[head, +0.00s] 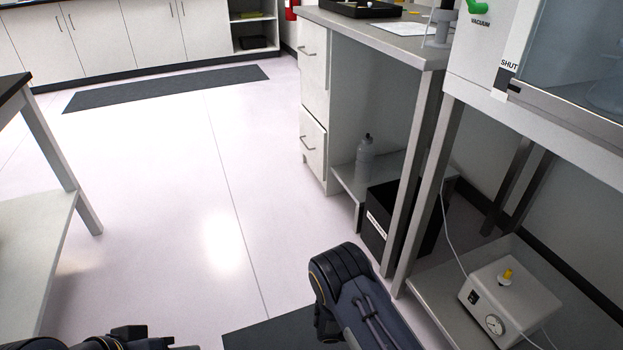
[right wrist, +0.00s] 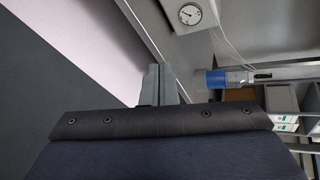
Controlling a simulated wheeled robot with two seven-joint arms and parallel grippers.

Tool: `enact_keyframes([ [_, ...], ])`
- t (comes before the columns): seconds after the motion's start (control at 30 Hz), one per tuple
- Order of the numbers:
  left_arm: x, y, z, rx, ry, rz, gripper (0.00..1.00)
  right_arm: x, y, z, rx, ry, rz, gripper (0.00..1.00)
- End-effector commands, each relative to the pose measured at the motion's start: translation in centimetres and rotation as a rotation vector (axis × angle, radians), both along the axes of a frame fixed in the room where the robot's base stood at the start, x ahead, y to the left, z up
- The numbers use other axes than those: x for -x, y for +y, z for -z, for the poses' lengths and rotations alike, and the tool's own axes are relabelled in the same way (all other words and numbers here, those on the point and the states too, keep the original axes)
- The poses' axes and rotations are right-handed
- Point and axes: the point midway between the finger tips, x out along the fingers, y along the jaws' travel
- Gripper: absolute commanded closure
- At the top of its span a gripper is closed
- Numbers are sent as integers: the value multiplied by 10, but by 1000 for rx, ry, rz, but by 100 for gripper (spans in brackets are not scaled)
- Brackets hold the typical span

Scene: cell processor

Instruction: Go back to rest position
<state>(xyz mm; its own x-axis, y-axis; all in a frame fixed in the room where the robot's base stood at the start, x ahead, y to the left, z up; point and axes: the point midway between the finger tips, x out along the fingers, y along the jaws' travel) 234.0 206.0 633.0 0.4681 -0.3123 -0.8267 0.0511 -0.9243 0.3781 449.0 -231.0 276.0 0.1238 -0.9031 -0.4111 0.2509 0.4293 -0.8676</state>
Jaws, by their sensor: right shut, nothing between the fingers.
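In the right wrist view, my right gripper (right wrist: 160,86) shows as two grey fingers pressed together, with nothing between them. It points over the floor beside the lower shelf of the bench. In the head view only a link of my right arm shows at the bottom middle, and its gripper is out of the picture. Dark parts of my left arm show at the bottom left edge. The fingers of my left gripper do not show.
A white device with a dial (head: 507,302) stands on the lower shelf at right, below a glass-fronted cabinet (head: 577,60). Metal legs, a black bin (head: 388,226) and a bottle (head: 365,157) stand close by. A side table (head: 45,200) is at left. The middle floor is clear.

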Motion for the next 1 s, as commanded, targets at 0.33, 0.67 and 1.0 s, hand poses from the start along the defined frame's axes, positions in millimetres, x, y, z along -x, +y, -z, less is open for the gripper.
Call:
enact_keyframes([
  [0.33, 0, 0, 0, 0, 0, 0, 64, 19, -18, -96, -300, -390, 583, 100],
  [0.67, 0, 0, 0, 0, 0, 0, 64, 71, -21, -208, -600, -840, 1353, 100],
  [1.0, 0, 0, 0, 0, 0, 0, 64, 142, -9, -303, -821, -1178, 2145, 100],
])
